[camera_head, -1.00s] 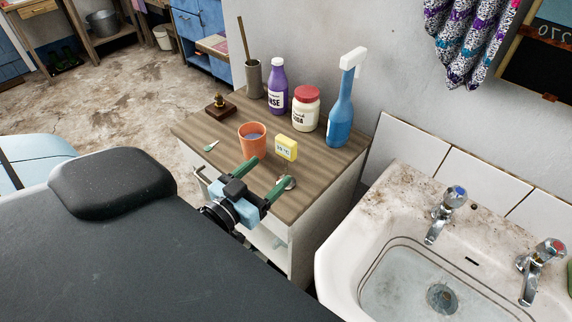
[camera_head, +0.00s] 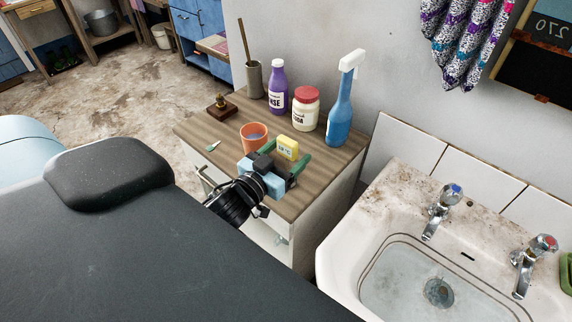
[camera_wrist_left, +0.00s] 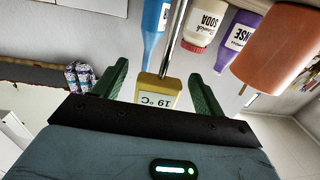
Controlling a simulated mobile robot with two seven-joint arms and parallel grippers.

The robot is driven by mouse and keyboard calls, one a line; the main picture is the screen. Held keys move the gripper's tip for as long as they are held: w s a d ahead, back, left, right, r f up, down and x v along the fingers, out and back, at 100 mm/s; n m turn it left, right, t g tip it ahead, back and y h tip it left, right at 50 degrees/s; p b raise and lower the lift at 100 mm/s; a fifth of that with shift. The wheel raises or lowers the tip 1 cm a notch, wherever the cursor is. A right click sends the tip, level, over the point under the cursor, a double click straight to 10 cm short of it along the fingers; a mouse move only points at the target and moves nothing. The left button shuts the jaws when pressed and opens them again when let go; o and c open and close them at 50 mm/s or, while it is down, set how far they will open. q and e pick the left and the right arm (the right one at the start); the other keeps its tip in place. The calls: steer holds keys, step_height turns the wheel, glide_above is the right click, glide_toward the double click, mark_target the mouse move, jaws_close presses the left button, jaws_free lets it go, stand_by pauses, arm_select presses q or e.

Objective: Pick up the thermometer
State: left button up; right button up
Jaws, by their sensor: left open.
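The thermometer (camera_head: 287,147) is a small yellow block with a pale display, on the wooden cabinet top beside the orange cup. In the left wrist view the yellow thermometer (camera_wrist_left: 152,88) shows upside down, reading 19 °C, with a thin metal rod running from it to the picture's top. My left gripper (camera_head: 284,158) is open, its green fingers pointing at the thermometer. In the wrist view the thermometer lies between the two fingers (camera_wrist_left: 158,72), with gaps on both sides; how far it reaches between them is unclear. My right gripper is not in view.
An orange cup (camera_head: 253,138) stands close left of the thermometer. Behind are a blue spray bottle (camera_head: 340,112), a white red-lidded jar (camera_head: 305,110) and a purple bottle (camera_head: 278,90). A sink (camera_head: 365,235) is at the right.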

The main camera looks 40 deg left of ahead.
arm_select(q)
steer(key=shift+w, duration=0.15)
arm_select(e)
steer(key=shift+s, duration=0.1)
arm_select(q)
steer(key=c, duration=1.2)
steer(key=shift+o, duration=0.2)
